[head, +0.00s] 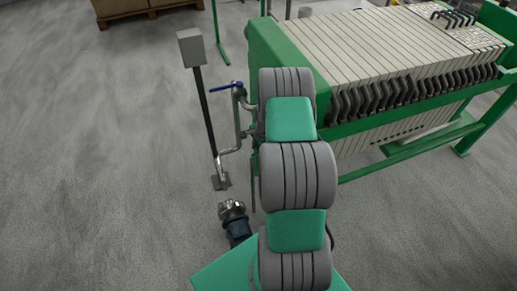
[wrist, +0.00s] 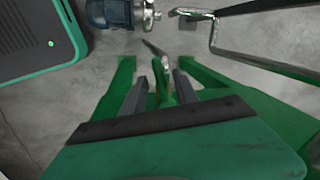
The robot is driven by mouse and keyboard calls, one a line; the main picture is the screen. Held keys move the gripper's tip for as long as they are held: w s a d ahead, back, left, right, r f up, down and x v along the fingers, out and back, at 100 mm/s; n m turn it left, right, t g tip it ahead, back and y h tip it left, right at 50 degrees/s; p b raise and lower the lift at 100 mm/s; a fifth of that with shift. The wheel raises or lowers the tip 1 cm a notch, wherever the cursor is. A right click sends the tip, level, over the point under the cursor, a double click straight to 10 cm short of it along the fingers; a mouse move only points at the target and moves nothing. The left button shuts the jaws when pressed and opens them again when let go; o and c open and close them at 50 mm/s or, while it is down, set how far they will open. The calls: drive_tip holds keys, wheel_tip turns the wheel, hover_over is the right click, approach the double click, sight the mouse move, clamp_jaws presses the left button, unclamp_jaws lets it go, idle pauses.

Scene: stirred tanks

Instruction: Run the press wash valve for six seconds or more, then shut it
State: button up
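A valve with a blue lever handle (head: 226,87) sits on top of a thin grey pipe (head: 237,118) beside the green end frame of the filter press (head: 272,50). The lever lies roughly level. The frames do not label it as the wash valve. In the head view my gripper is hidden behind my own arm. In the wrist view my gripper (wrist: 160,78) has its two dark fingers apart. A narrow green piece and a thin metal bar (wrist: 155,49) show between and beyond them. I cannot tell whether the fingers touch either. No blue lever is clear in the wrist view.
A grey box on a black post (head: 191,47) stands left of the valve. A blue pump (head: 237,225) sits on the floor near my base, and also shows in the wrist view (wrist: 113,13). A bent metal pipe (wrist: 214,32) runs at upper right there. The floor at left is clear.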

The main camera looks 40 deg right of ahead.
drive_tip(key=shift+f, duration=0.15)
clamp_jaws()
idle(1.4)
